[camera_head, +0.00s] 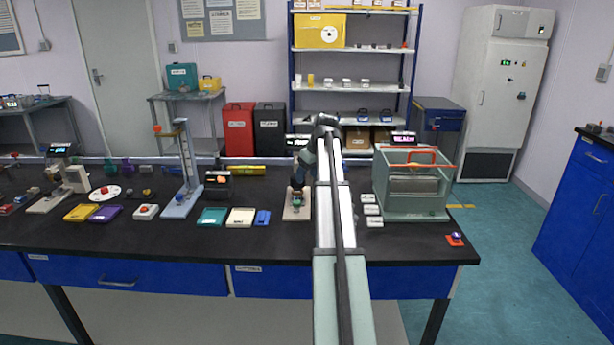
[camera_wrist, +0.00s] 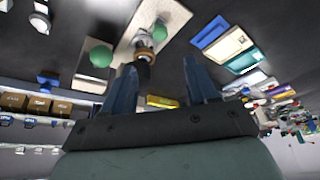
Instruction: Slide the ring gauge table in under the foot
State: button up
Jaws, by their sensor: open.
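A small bench instrument with a pale base plate (camera_head: 293,212) stands at the middle of the bench, partly hidden by my arm. In the wrist view its pale base (camera_wrist: 172,20) shows at the top, with a round metal and brass-coloured part (camera_wrist: 144,50) and a green knob (camera_wrist: 158,32). A second green knob (camera_wrist: 102,56) is to the left. I cannot tell for certain which part is the ring gauge table or the foot. My gripper (camera_wrist: 162,82) is open, its two blue fingers apart near the instrument; the left finger appears close to the brass-coloured part. Nothing shows clearly held.
Left of the instrument lie a blue block (camera_head: 263,217), a cream tray (camera_head: 240,217) and a teal tray (camera_head: 211,216). A tall blue-grey stand (camera_head: 187,165) is farther left. A glass-sided cabinet (camera_head: 412,190) stands to the right, with small pale blocks (camera_head: 372,210) beside it. The front bench strip is clear.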

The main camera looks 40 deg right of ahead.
jog(key=shift+w+a, duration=0.1)
jog(key=w+a+n, duration=0.2)
jog(key=w+a, duration=0.7)
jog(key=a, duration=0.2)
jog(key=n+g+h, duration=0.4)
jog(key=n+h, duration=0.1)
jog(key=n, duration=1.1)
send_near(297, 202)
jog(key=x, duration=0.8)
jog(key=shift+w+d+f, duration=0.1)
jog(key=shift+f, duration=0.1)
grip_shut()
